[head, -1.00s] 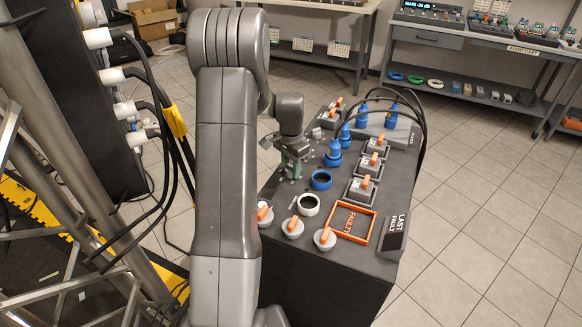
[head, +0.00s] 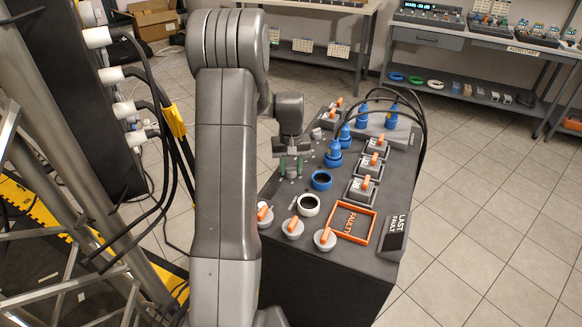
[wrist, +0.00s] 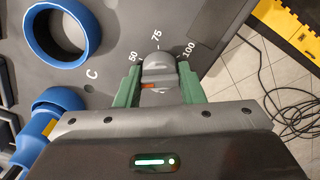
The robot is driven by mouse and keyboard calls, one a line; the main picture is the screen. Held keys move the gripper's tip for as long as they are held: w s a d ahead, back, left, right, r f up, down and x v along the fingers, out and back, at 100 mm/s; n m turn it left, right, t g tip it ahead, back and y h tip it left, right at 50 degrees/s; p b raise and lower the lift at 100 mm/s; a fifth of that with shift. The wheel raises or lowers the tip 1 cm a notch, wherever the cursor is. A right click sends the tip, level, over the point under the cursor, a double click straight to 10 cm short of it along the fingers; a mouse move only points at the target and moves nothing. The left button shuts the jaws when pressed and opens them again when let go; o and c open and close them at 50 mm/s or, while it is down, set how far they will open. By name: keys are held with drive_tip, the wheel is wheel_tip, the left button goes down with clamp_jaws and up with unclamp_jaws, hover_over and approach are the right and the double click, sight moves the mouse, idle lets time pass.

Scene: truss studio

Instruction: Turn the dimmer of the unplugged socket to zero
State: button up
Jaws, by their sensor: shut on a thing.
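The unplugged socket is an empty blue ring (wrist: 62,32) at the upper left of the wrist view, near a letter C. It also shows in the head view (head: 321,180). Its grey dimmer knob (wrist: 157,70) stands between my green fingers, beside printed marks 50, 75 and 100. A small orange-red mark shows on the knob; its exact setting I cannot tell. My gripper (wrist: 161,85) is shut on the knob. In the head view my gripper (head: 291,166) is at the panel's left edge, and the knob is hidden there.
Blue plugs with black cables (head: 334,153) stand close to the right of my gripper. A white ring (head: 308,205), grey knobs with orange handles (head: 292,228) and an orange frame (head: 351,223) lie nearer on the panel. A truss with cables stands left.

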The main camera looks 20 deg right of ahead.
drive_tip(key=n, duration=0.4)
drive_tip(key=shift+n, duration=0.3)
drive_tip(key=n, duration=0.4)
drive_tip(key=shift+n, duration=0.3)
drive_tip(key=n, duration=0.4)
drive_tip(key=shift+w+n, duration=0.1)
drive_tip(key=shift+n, duration=2.2)
drive_tip(key=shift+r, duration=0.1)
drive_tip(key=o, duration=1)
wheel_tip(320, 180, up, 14)
